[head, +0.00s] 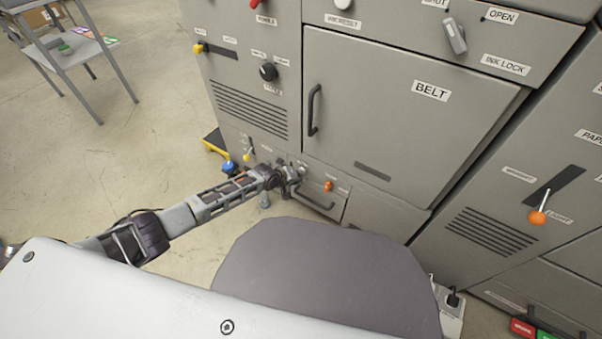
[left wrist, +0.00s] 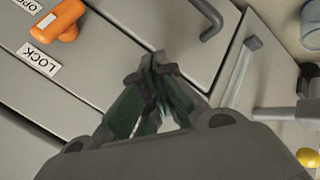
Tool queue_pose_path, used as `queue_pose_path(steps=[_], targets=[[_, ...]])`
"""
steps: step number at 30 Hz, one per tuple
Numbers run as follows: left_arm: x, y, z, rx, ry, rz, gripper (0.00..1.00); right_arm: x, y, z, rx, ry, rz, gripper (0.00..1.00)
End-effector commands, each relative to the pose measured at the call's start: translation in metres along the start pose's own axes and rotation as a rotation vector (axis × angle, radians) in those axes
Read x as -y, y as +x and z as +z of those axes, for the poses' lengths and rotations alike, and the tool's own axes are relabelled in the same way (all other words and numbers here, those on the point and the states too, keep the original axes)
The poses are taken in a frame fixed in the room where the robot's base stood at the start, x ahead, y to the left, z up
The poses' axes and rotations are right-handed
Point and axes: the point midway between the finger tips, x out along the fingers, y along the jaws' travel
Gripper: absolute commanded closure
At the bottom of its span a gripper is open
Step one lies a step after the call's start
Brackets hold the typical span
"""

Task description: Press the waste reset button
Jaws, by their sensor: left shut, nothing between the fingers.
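My left gripper (head: 299,172) is at the low front of the grey machine, by a small drawer front with a dark handle (head: 316,202) and an orange latch (head: 328,186). In the left wrist view its fingers (left wrist: 160,62) are shut and empty, with their tips in front of the drawer panel. The orange latch (left wrist: 57,20), between OPEN and LOCK labels, and the dark handle (left wrist: 208,18) also show there. I cannot make out a waste reset button; the gripper covers part of the panel. Whether the fingertips touch the panel cannot be told. My right gripper is not in view.
The large BELT door (head: 400,105) is above and right of the gripper. A blue knob (head: 229,167) and a small yellow knob (head: 247,156) are left of it. A white button (head: 342,4) sits high on the machine. Open floor lies left, with a grey table (head: 75,52) beyond.

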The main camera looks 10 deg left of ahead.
Motion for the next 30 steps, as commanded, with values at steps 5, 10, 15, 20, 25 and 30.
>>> queue_pose_path(steps=[5, 10, 15, 20, 25, 30], targets=[[-0.0013, 0.001, -0.0012, -0.001, 0.0, 0.001, 1.0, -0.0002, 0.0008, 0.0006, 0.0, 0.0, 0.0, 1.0], [-0.0021, 0.0019, -0.0019, -0.001, -0.001, 0.001, 1.0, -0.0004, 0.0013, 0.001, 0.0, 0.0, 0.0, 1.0], [-0.0023, 0.0018, -0.0021, -0.001, 0.0, 0.002, 1.0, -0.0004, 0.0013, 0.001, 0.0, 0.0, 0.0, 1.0], [-0.0023, 0.0015, -0.002, -0.001, 0.0, 0.002, 1.0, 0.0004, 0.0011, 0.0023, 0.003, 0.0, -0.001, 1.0], [-0.001, -0.0012, -0.0007, -0.001, -0.001, 0.001, 1.0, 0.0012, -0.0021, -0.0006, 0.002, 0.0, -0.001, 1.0], [0.0016, -0.0058, 0.0022, -0.001, -0.001, 0.001, 1.0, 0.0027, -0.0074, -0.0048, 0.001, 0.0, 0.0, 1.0]])
